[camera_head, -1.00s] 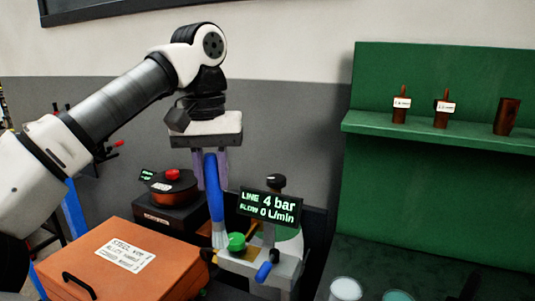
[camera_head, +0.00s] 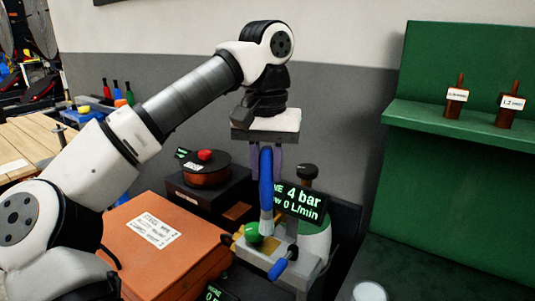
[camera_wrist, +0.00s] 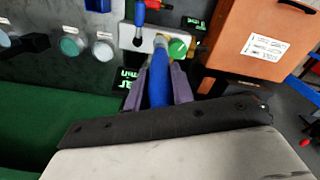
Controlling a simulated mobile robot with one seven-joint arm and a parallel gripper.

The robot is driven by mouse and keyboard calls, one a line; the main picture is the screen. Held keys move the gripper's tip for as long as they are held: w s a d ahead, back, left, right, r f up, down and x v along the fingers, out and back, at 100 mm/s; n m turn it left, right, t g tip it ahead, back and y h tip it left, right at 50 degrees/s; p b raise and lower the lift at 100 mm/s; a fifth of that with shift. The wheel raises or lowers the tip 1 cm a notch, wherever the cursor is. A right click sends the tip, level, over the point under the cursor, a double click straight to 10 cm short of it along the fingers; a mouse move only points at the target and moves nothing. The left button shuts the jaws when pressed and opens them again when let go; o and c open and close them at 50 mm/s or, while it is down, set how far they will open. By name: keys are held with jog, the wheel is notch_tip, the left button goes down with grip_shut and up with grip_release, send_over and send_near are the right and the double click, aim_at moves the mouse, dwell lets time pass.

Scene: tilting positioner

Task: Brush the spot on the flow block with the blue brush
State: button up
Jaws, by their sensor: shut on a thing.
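My gripper (camera_head: 266,168) is shut on the blue brush (camera_head: 266,190), which hangs upright with its pale bristles down. The brush also shows between the purple fingers in the wrist view (camera_wrist: 159,82). The pale grey flow block (camera_head: 305,262) is below it, with a green knob (camera_head: 252,232) and a blue lever (camera_head: 277,270). The bristle end appears just right of the green knob, at or slightly above the block; I cannot tell whether it touches. I cannot make out the spot.
A display (camera_head: 312,205) reading 4 bar stands behind the brush, partly covered by it. An orange case (camera_head: 175,265) is at the left, and a dark red round unit (camera_head: 205,172) is behind it. A green shelf (camera_head: 440,122) with brown items stands at the right.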

jog(key=shift+f+b, duration=0.95)
jog(key=shift+f, duration=2.05)
jog(key=shift+d, duration=0.1)
